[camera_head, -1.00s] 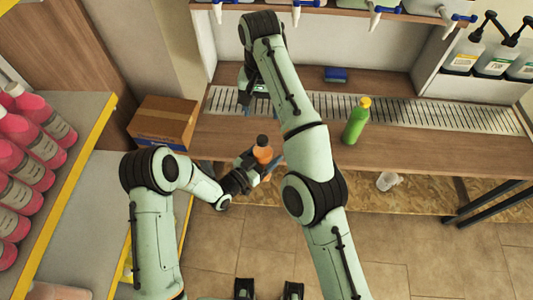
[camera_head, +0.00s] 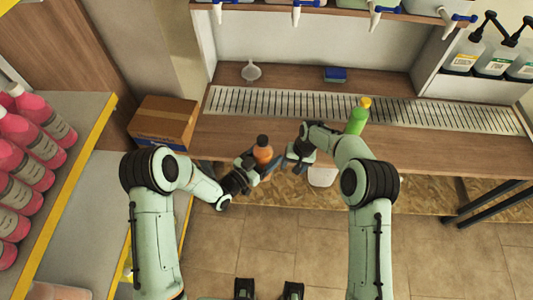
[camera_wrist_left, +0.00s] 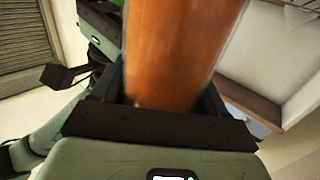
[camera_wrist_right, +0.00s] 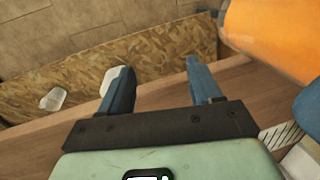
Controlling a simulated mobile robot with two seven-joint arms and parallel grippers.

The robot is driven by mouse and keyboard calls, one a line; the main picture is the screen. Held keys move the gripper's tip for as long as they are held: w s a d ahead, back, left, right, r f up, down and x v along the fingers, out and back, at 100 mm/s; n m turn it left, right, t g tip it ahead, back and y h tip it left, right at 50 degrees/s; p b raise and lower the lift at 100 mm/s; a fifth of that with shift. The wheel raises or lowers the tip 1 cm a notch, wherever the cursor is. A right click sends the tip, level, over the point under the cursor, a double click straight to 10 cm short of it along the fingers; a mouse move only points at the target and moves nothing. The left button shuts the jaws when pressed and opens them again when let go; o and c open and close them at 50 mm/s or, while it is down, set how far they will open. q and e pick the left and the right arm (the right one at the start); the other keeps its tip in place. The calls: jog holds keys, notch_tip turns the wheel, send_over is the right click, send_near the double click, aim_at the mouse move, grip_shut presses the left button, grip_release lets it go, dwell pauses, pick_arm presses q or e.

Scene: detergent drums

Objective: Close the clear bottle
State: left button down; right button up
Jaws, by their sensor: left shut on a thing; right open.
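The bottle (camera_head: 263,154) holds orange contents and has a dark top (camera_head: 262,141). It looks upright. Whether the dark top is open or closed is too small to tell. My left gripper (camera_head: 258,165) is shut on the bottle. The orange body fills the middle of the left wrist view (camera_wrist_left: 178,50); its top is out of frame there. My right gripper (camera_head: 292,160) is open and empty, just right of the bottle and apart from it. In the right wrist view its fingers (camera_wrist_right: 160,85) are spread, with the orange bottle (camera_wrist_right: 275,38) at the upper right.
A green bottle (camera_head: 358,118) with a yellow cap stands on the counter behind my right arm. A cardboard box (camera_head: 163,120) sits left. A white container (camera_head: 322,176) is below the counter.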

jog(key=s+d+f+m+y, duration=0.1)
jog(key=s+d+f, duration=0.2)
jog(key=s+f, duration=0.5)
jog(key=s+d+f, duration=0.3)
jog(key=s+f, duration=0.4)
jog(key=s, duration=0.3)
pick_arm(q)
jog(key=shift+r, duration=0.1)
pick_arm(e)
jog(key=s+m, duration=0.2)
jog(key=s, duration=1.6)
jog(key=shift+d+r+g, duration=0.3)
jog(key=shift+r, duration=0.1)
pick_arm(q)
jog(key=shift+r, duration=0.2)
pick_arm(e)
jog(key=shift+s, duration=0.1)
